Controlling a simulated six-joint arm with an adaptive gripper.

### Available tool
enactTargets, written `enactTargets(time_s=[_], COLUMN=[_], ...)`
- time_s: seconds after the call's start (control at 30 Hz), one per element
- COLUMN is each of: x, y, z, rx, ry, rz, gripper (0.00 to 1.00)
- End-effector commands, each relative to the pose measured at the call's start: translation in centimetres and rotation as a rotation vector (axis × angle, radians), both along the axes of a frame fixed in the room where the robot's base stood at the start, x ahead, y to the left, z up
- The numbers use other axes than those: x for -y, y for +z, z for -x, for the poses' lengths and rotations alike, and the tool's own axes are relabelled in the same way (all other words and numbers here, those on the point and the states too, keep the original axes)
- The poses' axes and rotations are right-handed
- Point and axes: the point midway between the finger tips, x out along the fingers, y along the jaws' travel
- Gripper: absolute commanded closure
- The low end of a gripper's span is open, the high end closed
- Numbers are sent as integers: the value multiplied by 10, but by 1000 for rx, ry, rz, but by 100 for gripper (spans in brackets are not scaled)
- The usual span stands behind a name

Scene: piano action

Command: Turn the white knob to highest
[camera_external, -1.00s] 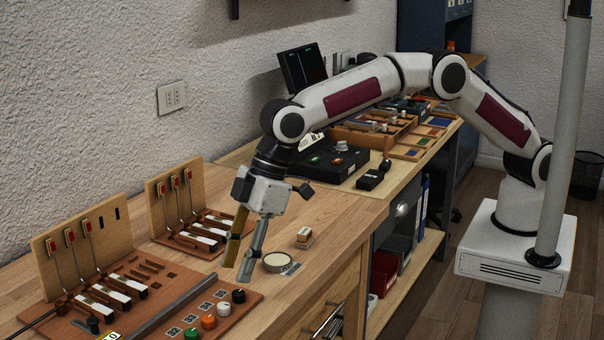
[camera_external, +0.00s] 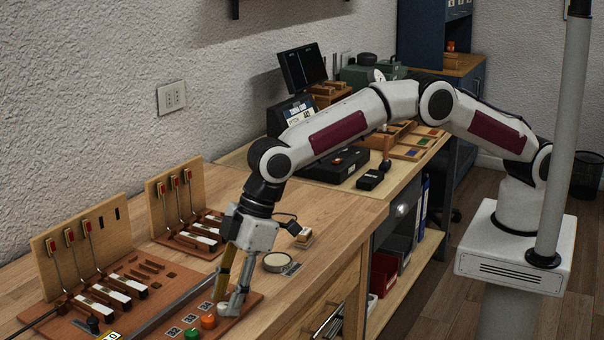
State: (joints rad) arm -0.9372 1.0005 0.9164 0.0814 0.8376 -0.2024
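The row of knobs sits on the brown board (camera_external: 252,297) at the front left. The green knob (camera_external: 192,334) and the orange knob (camera_external: 208,321) are in plain view. My gripper (camera_external: 226,304) points down at the spot behind the orange knob where the white knob stands. One tan finger and one grey finger reach down to the board there.
A metal rail (camera_external: 180,306) runs along the board left of the knobs. Wooden stands with hammers and keys (camera_external: 84,237) are further left.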

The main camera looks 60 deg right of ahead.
Motion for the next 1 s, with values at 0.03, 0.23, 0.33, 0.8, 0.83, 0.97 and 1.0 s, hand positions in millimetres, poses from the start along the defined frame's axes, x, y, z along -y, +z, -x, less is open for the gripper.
enactTargets(time_s=[0.03, 0.23, 0.33, 0.8, 0.83, 0.97, 1.0], x=[-1, -2, -2, -2, -2, -2, -2], y=[-3, -5, -5, -5, -5, -5, -5], z=[0, -1, -1, -1, -1, -1, -1], rx=[0, 0, 0, 0, 0, 0, 0], ry=[0, 0, 0, -1, -2, -13, -17], rz=[1, 0, 0, 0, 0, 1, 1], gripper=[66, 66, 66, 100, 100, 100, 100])
